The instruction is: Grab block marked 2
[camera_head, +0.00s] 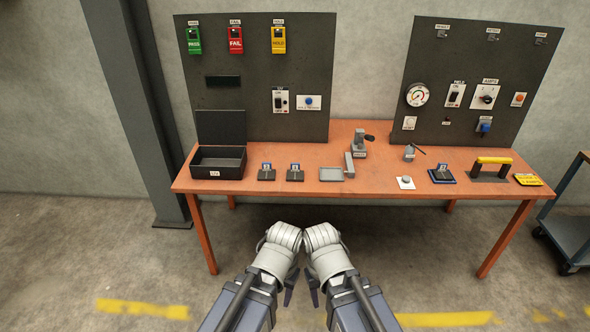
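A third blue-labelled piece (441,175) lies further right. The labels are too small for me to tell which is marked 2. My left gripper (291,287) and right gripper (314,288) are close together in front of the table, below its front edge in the picture and away from all the blocks.
A black open box (218,163) stands at the table's left end. A grey tray (331,174), a clamp-like fixture (359,148), a white button plate (405,183) and a yellow-handled tool (492,166) share the orange table (370,188). Two dark panels stand behind. A cart (574,225) is at right.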

